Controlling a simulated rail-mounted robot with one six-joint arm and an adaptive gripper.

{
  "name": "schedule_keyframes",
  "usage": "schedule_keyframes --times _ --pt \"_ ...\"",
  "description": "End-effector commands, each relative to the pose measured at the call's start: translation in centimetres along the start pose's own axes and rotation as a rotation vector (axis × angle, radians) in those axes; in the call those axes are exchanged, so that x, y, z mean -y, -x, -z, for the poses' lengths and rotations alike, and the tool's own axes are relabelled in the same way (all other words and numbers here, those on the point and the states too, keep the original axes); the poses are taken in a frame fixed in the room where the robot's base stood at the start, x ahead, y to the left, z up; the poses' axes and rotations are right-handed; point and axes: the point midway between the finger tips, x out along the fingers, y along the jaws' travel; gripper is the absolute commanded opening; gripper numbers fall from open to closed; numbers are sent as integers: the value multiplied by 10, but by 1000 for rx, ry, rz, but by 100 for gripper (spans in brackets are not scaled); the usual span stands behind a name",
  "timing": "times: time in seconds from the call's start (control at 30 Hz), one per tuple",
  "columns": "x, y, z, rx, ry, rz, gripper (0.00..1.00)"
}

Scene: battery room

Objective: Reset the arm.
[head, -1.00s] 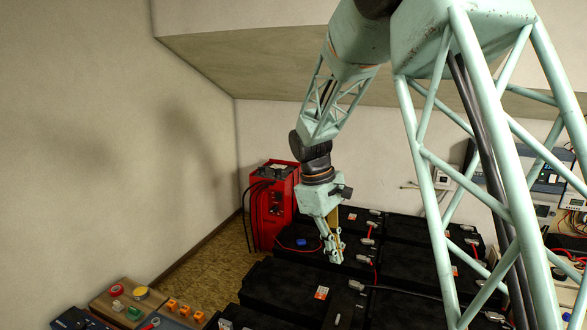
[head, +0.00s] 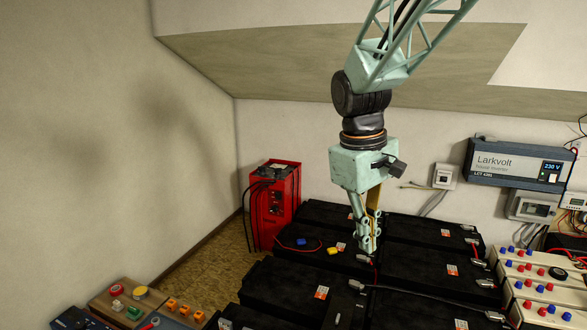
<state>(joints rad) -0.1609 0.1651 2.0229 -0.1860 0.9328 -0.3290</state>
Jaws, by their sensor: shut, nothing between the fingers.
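My gripper (head: 368,250) hangs pointing down above the black batteries (head: 290,285) in the middle of the head view. Its fingers are shut with nothing between them. The fingertips show in front of the far battery row; whether they touch anything there cannot be told. My arm comes down from the top of the picture, with its wrist above the gripper.
A red charger (head: 278,205) with black cables stands behind the batteries at left. A button panel (head: 135,300) is at lower left. A Larkvolt inverter (head: 515,165) hangs on the back wall. Terminal boards (head: 540,290) stand at right. Cables cross the battery tops.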

Motion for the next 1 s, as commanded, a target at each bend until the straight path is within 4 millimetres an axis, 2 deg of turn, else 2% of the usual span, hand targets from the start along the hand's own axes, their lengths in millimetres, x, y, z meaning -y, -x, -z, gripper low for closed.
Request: schedule_keyframes --times 0.43,1.0 --pt "17 40 -66 -65 -129 3 0" --pt "48 72 -148 -147 -290 13 0"
